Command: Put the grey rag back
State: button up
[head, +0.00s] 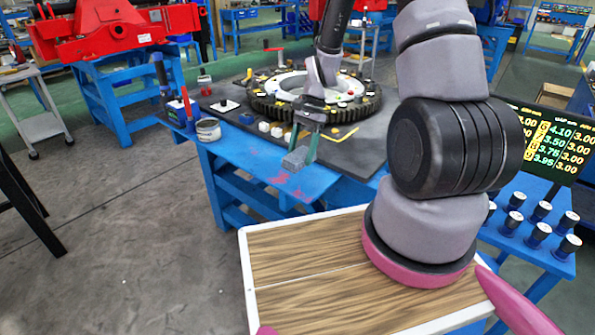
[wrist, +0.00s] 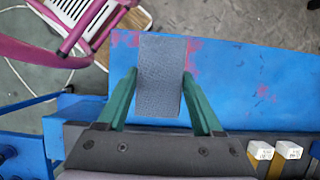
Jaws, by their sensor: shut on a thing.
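The grey rag (head: 294,160) is a small flat block-like cloth. My gripper (head: 301,148) has green fingers and is shut on it, holding it over the front edge area of the blue bench (head: 250,158). In the wrist view the rag (wrist: 161,75) lies between the two green fingers (wrist: 160,92) and sticks out past their tips, above the blue bench top (wrist: 240,80). Whether the rag touches the bench is hard to tell.
Behind my gripper a dark toothed ring (head: 262,105) with small parts sits on a black mat (head: 225,118). A tin can (head: 208,130) stands at the bench's left end. Reddish marks show on the otherwise clear blue front strip. A price-like screen (head: 560,140) and several bottles stand right.

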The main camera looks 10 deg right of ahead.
aim_at(301, 177)
jog(key=shift+f, duration=2.7)
jog(key=shift+f, duration=0.15)
jog(key=o, duration=1.3)
